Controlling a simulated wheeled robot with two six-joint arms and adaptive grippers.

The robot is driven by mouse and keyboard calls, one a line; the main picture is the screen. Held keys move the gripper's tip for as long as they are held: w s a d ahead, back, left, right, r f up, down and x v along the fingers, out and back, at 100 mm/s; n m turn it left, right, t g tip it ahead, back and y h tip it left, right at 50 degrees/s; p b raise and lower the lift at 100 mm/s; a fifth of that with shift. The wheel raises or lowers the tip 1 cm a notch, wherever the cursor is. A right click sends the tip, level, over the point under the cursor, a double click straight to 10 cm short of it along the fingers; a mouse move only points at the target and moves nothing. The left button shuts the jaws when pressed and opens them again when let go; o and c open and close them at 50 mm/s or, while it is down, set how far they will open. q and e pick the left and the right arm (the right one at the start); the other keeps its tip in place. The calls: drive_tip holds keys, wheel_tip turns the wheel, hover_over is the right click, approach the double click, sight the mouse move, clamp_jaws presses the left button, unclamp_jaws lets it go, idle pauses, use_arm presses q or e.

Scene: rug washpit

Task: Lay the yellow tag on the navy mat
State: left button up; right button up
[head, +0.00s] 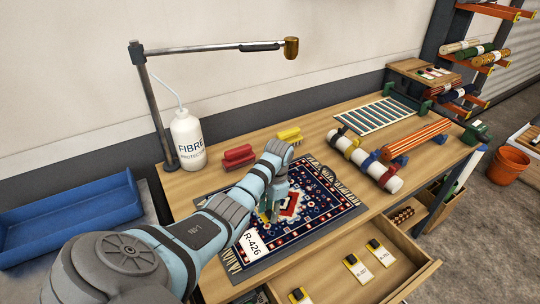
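My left gripper (270,212) points down over the patterned rug (315,205). My own wrist partly hides its fingers, and I cannot tell whether they are open or shut. A small yellowish spot shows by the fingertips; I cannot tell whether it is a tag. Yellow-and-black tags with white labels lie in the open drawer: one at the right (375,246), one in the middle (351,263) and one at the front (298,295). The rug is navy with red and white, on a dark mat whose edge shows (240,276); I cannot tell whether this is the navy mat. My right gripper is not in view.
A white label reading R-426 (252,243) lies at the rug's left end. Red (238,157) and yellow (289,135) brushes and a white bottle (187,139) stand behind. A rolled bundle (365,160) lies right. A lamp-like arm (215,48) overhangs the bench.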

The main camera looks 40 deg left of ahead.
use_arm(q)
drive_tip(key=r, duration=0.2)
drive_tip(key=r+p, duration=0.1)
drive_tip(key=r, duration=0.2)
drive_tip(key=w+r, duration=0.1)
drive_tip(key=r, duration=0.2)
drive_tip(key=shift+d, duration=0.1)
wheel_tip(320, 180, up, 4)
drive_tip(key=p, duration=0.3)
drive_tip(key=shift+w+d+r, duration=0.1)
drive_tip(key=shift+w+r, duration=0.05)
drive_tip(key=shift+r, duration=0.05)
drive_tip(key=shift+f, duration=0.1)
